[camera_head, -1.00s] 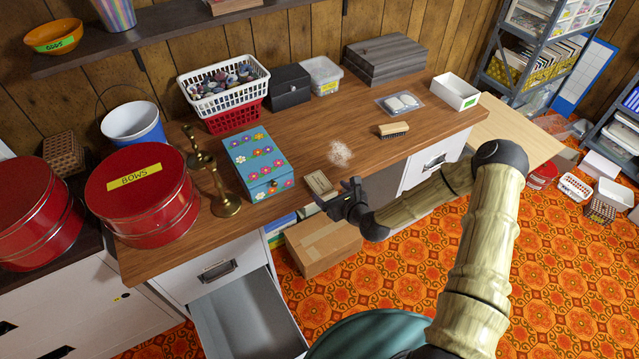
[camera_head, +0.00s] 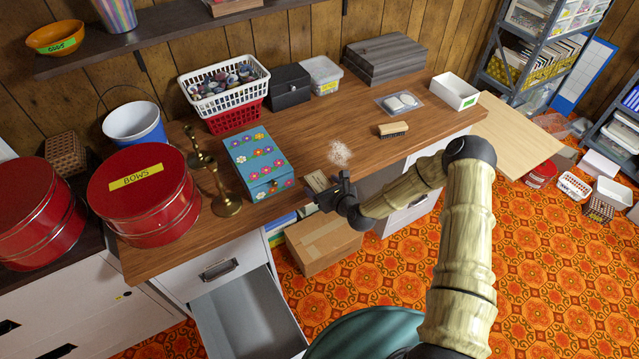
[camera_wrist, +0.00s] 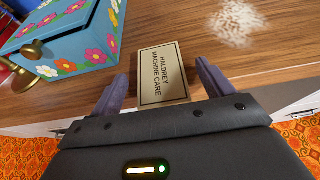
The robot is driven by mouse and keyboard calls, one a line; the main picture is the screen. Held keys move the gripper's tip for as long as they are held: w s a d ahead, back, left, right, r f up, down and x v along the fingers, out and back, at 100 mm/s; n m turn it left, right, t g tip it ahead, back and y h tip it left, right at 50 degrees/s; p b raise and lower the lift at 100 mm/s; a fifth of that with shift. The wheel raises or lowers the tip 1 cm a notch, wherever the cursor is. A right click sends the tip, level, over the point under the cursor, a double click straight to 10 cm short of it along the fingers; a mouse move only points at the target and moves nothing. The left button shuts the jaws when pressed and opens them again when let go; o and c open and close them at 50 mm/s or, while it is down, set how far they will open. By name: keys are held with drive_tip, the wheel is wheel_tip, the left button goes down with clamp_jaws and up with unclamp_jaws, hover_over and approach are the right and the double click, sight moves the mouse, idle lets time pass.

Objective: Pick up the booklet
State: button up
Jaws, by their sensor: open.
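The booklet (camera_wrist: 163,75) is a small tan rectangle with a dark border and the words "HALDREY MACHINE CARE". It lies flat near the front edge of the wooden desk. In the head view the booklet (camera_head: 316,181) is partly hidden behind my gripper (camera_head: 325,190). In the wrist view my gripper (camera_wrist: 162,88) is open. One finger is to the left of the booklet and one to the right, with the booklet's near end between them.
A blue flowered box (camera_head: 257,163) stands just left of the booklet, with brass candlesticks (camera_head: 224,190) beyond it. A white powdery patch (camera_head: 340,152) and a brush (camera_head: 393,129) lie to the right. An open drawer (camera_head: 245,310) juts out below the desk front.

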sight(324, 189)
drive_tip(key=c, duration=1.1)
drive_tip(key=shift+o, duration=0.2)
wheel_tip(324, 189, up, 10)
drive_tip(key=shift+b, duration=0.4)
